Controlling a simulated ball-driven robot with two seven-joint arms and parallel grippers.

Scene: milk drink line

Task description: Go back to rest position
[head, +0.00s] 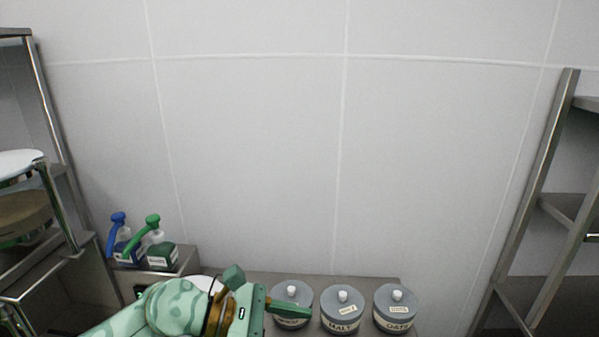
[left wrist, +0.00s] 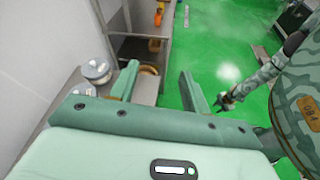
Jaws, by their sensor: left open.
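My left gripper (head: 270,291) is at the bottom of the head view, its mint-green arm coming in from the lower left. It is open, with one finger reaching in front of the leftmost lidded jar. In the left wrist view its two fingers (left wrist: 160,80) stand apart with nothing between them. A camouflage-patterned arm of mine comes down at the right of that view and ends in a small dark tip, which looks like my right gripper (left wrist: 226,101). It is too small to tell its jaw state.
Several grey-lidded jars, including the malt jar (head: 342,309) and the oats jar (head: 395,308), stand on the counter (head: 240,274). A blue-topped bottle (head: 119,240) and a green-topped bottle (head: 155,246) stand left. Metal racks flank both sides. Green floor (left wrist: 230,50) is open in the left wrist view.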

